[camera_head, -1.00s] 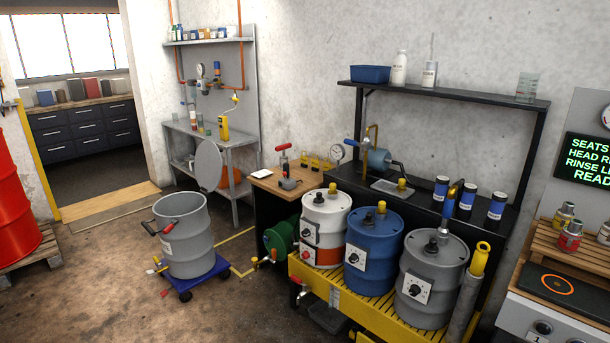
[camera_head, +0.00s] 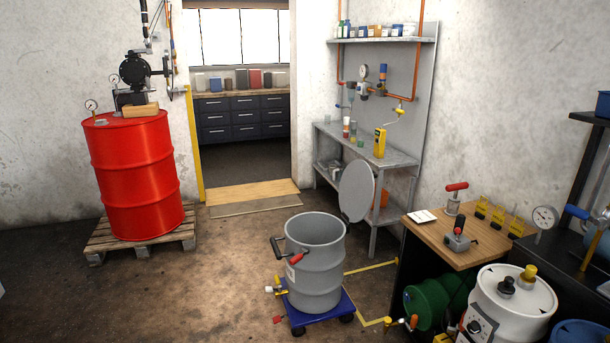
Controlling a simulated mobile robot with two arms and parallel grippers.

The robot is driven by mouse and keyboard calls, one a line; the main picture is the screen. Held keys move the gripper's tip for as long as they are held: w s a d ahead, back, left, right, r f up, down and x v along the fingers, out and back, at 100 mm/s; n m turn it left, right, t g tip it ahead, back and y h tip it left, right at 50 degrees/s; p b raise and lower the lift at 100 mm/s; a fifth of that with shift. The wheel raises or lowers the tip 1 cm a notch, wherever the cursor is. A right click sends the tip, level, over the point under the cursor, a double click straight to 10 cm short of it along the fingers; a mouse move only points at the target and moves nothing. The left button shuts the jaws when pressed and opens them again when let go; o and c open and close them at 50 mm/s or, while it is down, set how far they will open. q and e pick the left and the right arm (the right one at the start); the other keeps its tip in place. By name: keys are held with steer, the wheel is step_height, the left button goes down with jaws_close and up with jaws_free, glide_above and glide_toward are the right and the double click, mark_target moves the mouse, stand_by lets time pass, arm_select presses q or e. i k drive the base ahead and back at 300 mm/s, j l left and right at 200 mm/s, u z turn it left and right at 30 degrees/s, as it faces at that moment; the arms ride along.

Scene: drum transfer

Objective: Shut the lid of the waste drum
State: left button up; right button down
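The waste drum (camera_head: 318,268) is an open-topped grey drum with a label, standing upright on a blue wheeled dolly (camera_head: 321,310). Its round grey lid (camera_head: 357,191) stands up on edge at the drum's back right, swung open and clear of the mouth. A dark handle with a red grip shows at the drum's front rim. Neither of my grippers is in view.
A red drum (camera_head: 135,175) stands on a wooden pallet (camera_head: 141,238) at left. A grey metal bench (camera_head: 366,150) is behind the lid. A wooden-topped bench (camera_head: 470,246), green drum and white drum (camera_head: 508,305) crowd the right. Floor left of the waste drum is clear.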

mark_target(356, 188)
steer(key=i+z, duration=0.15)
steer(key=i, duration=0.95)
steer(key=i+j+z, duration=0.15)
steer(key=i, duration=0.9)
